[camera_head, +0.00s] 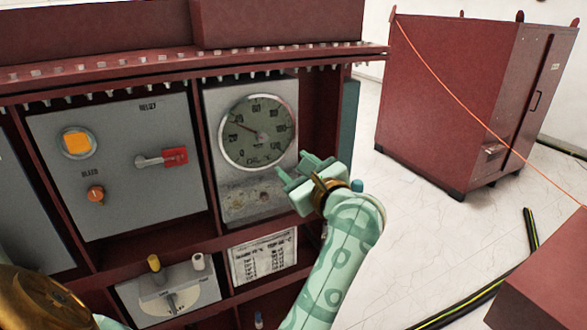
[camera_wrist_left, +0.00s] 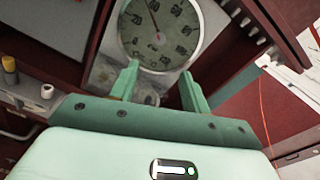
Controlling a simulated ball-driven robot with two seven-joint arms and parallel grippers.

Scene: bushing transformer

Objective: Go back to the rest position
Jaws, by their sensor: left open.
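My left gripper (camera_head: 296,170) is pale green and open, with nothing between its fingers. It is in front of the lower right part of the round dial gauge (camera_head: 258,132) on the red cabinet (camera_head: 205,130). In the left wrist view the two fingers of my left gripper (camera_wrist_left: 160,76) are spread apart below the gauge face (camera_wrist_left: 158,28). I cannot tell whether the fingertips touch the panel. My right gripper is not in view.

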